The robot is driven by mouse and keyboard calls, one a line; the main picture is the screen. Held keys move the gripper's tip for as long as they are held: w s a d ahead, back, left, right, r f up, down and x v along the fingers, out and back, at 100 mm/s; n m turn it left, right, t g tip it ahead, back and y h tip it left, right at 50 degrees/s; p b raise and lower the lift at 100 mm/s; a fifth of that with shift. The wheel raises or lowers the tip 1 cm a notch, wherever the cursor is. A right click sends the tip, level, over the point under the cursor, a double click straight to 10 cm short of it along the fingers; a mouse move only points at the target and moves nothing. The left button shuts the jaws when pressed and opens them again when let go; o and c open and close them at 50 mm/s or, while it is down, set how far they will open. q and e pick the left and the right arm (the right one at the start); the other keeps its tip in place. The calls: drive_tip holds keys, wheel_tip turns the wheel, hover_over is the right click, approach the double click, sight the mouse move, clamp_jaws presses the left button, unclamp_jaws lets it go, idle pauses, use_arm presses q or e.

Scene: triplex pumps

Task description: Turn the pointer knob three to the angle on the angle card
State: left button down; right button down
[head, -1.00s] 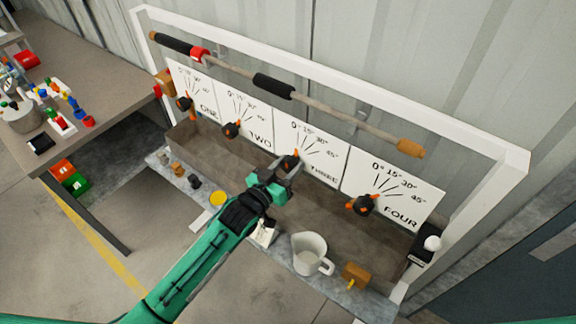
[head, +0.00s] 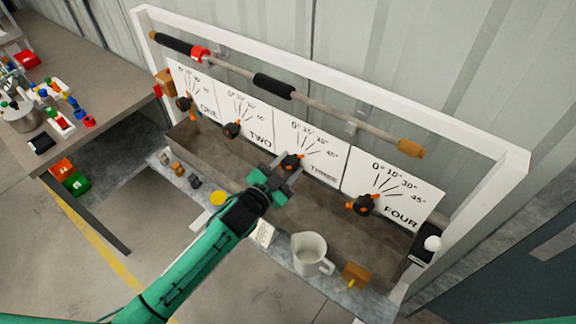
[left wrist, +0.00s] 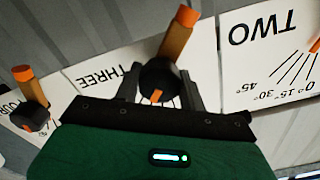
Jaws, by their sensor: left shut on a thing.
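Knob three (head: 292,162) is a black knob with orange ends, below the scale on the white panel THREE (head: 318,152). In the left wrist view, knob three (left wrist: 160,78) sits between my two dark fingers, its long orange end pointing up and slightly right. My left gripper (head: 285,172) is shut on it; it also shows in the left wrist view (left wrist: 160,92). The gripper covers part of the knob, so I cannot read its angle. A small white card (head: 263,233), perhaps the angle card, stands on the ledge beside my arm; its writing is too small to read.
Knob two (head: 232,130) and knob four (head: 362,204) flank knob three. A bar (head: 325,105) runs above the panels.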

use_arm(q)
drive_tip(key=shift+m, duration=0.3)
idle(0.4)
drive_tip(key=c, duration=0.8)
unclamp_jaws()
drive_tip(key=shift+b+v, duration=2.1)
drive_tip(key=shift+v, duration=4.8)
